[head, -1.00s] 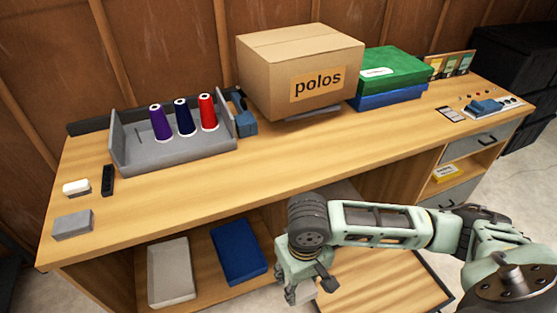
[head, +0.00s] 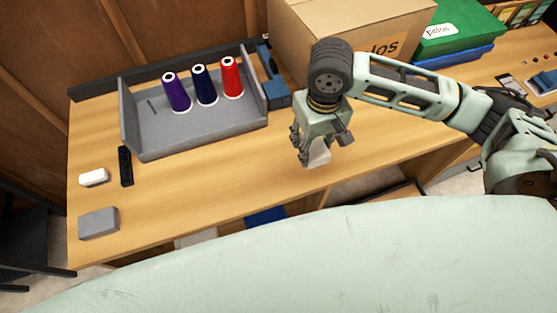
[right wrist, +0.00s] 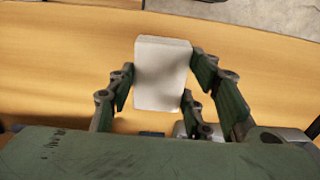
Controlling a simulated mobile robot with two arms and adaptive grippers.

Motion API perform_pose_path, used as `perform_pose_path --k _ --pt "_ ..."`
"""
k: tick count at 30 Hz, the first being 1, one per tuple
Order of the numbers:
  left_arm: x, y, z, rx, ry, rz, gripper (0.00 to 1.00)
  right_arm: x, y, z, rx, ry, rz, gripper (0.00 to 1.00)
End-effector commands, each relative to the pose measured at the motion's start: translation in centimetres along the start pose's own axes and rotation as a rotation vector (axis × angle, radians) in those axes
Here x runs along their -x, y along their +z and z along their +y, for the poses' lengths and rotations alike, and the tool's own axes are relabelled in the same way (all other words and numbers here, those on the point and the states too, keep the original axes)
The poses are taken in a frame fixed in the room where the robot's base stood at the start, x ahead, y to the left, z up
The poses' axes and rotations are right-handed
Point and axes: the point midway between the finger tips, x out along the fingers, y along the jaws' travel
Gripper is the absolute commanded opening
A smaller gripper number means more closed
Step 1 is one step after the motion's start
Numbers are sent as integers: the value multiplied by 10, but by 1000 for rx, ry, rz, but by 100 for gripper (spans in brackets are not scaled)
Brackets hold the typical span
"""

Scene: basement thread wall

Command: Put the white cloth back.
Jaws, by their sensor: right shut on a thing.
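My right gripper (head: 312,160) is shut on the white cloth (head: 320,152), a small pale folded block, and holds it over the workbench near its front edge. In the right wrist view the white cloth (right wrist: 163,72) sits between the fingers (right wrist: 160,88), with wooden bench top behind it. Whether it touches the bench I cannot tell. My left gripper is not in view.
On the workbench (head: 200,185) a grey tray (head: 195,132) holds purple, navy and red thread cones. Left of it are a black strip (head: 125,166), a small white item (head: 93,177) and a grey block (head: 98,222). A cardboard box (head: 300,40) stands behind. Bench front is clear.

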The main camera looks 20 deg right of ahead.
Motion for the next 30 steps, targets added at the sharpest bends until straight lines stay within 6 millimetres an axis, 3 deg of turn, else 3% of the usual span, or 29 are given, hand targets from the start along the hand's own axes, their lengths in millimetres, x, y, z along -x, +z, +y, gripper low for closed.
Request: perform_pose_path --k 5,12,17,23,30 --pt "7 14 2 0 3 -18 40 -24 -4 -44 4 -3 0 25" --pt "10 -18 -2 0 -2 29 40 -46 -8 -78 1 -1 1 25" --pt "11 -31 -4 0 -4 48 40 -58 -8 -81 -2 2 0 25" --pt "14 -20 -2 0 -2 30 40 -85 -8 -81 -1 2 1 25" --pt "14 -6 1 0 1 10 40 -89 -8 -81 0 0 3 25"
